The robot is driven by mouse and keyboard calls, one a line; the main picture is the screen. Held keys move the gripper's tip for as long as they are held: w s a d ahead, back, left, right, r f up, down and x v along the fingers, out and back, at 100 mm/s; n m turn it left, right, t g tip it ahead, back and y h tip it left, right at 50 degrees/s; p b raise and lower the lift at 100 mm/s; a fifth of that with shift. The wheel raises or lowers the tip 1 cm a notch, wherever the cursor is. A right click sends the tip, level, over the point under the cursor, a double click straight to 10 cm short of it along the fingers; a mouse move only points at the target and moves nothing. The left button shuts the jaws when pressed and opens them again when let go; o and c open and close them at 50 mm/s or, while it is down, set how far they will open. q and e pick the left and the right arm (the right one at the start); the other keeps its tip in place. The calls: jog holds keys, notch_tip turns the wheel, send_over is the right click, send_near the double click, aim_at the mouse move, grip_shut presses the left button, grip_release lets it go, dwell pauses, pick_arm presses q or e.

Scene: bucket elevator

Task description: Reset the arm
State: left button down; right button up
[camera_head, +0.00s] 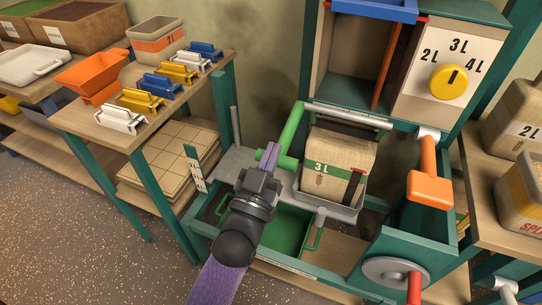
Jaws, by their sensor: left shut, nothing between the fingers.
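My left gripper (269,154) is on its purple arm, which comes up from the bottom of the head view. Its fingers are shut and empty. The fingertips are beside a green bent handle (292,130) at the machine's front; I cannot tell whether they touch. A paper bag marked 3L (338,163) sits upright on a grey tray (342,212) to the right of the gripper. My right gripper is not in view.
An orange lever (430,180), a grey wheel (396,272) and a yellow dial (449,82) are on the right. A left-hand table holds several coloured clips (143,101) and an orange scoop (92,74).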

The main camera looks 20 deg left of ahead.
pick_arm(q)
jog(key=r+p+v, duration=0.1)
jog(key=v, duration=0.9)
jog(key=s+f+m+g, duration=0.1)
jog(key=s+f+g, duration=0.25)
jog(key=f, duration=0.55)
jog(key=s+f+g+p, duration=0.1)
jog(key=s+f+g, duration=0.25)
jog(key=f, duration=0.45)
jog(key=s+f+m+g, duration=0.1)
jog(key=s+f+g, duration=0.3)
jog(key=f, duration=0.5)
jog(key=s+a+f+g, duration=0.2)
jog(key=s+f+g, duration=0.1)
jog(key=s, duration=0.5)
jog(key=s+a+f+g+y, duration=0.1)
jog(key=s+a+f+g, duration=0.2)
jog(key=s+g, duration=0.2)
jog(key=s+a+f+g+p, duration=0.1)
jog(key=s+f+g, duration=0.3)
jog(key=s, duration=0.7)
jog(key=shift+s+a+y, duration=0.25)
jog(key=shift+a+y, duration=0.05)
jog(key=shift+a, duration=0.55)
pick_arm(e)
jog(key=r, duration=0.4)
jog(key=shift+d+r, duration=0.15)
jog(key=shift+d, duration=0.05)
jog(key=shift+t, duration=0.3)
